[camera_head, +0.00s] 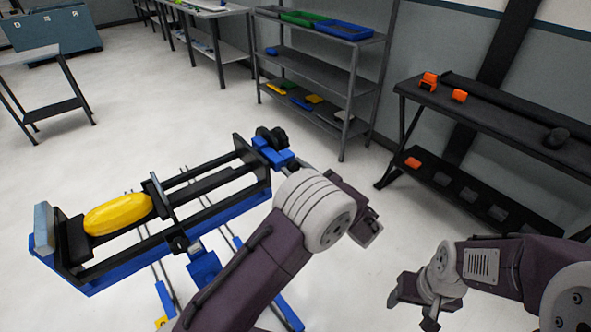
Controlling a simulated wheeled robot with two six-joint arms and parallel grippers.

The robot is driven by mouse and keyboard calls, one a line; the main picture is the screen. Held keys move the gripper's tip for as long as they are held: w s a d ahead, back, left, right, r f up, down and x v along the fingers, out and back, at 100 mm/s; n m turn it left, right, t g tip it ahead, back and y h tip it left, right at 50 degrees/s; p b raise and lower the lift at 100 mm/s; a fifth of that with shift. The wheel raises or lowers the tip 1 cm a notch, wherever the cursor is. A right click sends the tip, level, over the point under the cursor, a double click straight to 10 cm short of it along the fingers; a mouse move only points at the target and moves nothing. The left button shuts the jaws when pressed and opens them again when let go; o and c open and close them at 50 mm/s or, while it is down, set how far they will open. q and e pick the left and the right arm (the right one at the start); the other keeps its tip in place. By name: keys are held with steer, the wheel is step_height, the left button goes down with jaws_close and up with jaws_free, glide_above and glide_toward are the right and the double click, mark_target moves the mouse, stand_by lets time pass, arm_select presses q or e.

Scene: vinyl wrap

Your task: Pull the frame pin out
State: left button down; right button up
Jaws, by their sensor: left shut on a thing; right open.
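The long black and blue frame (225,205) stands at the left with a yellow oval piece (118,213) in its near left end. A black knob (271,137) sits beside a blue block (272,153) at its far right end. My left arm crosses in front of the frame. My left gripper (369,232) shows only in part beyond the pale joint, to the right of the frame. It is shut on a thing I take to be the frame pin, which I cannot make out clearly. My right gripper (416,304) is open and empty at lower right, apart from the frame.
A grey shelf rack (318,68) with coloured trays stands behind. A dark bench (500,120) with orange items runs along the right wall. A grey table (40,58) is at far left. The pale floor between is clear.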

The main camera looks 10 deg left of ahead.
arm_select(q)
steer(key=shift+f, duration=0.15)
stand_by(0.3)
steer(key=v, duration=0.2)
steer(key=shift+s+d+f+p, duration=0.1)
steer(key=shift+s+d+p, duration=0.1)
steer(key=shift+p, duration=0.15)
steer(key=c, duration=1)
jaws_free()
steer(key=shift+d, duration=0.2)
